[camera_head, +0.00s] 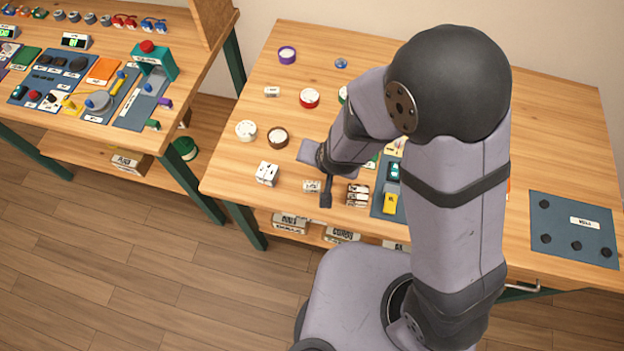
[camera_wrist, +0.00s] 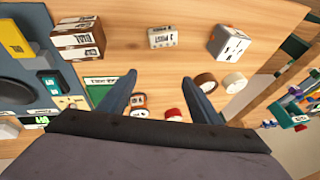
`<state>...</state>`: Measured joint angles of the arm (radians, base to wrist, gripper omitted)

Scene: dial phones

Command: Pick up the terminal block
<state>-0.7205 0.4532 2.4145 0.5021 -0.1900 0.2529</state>
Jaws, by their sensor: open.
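A small pale block with dark lettering, which looks like the terminal block (camera_wrist: 163,37), lies on the wooden table near the top middle of the wrist view. In the head view the same pale block (camera_head: 311,186) sits near the table's front edge, just left of my gripper (camera_head: 325,190). In the wrist view my gripper (camera_wrist: 160,78) is open, its two fingers apart with nothing held between them. The block lies beyond the fingertips, roughly in line with the gap. The lettering is too small to read surely.
A brown-and-white stack of boxes (camera_wrist: 78,38) stands to one side of the block, and a white socket cube (camera_wrist: 229,43) to the other. A blue panel (camera_head: 380,205) with a yellow part (camera_head: 390,203) lies close by. Round dials (camera_head: 277,137) stand farther back.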

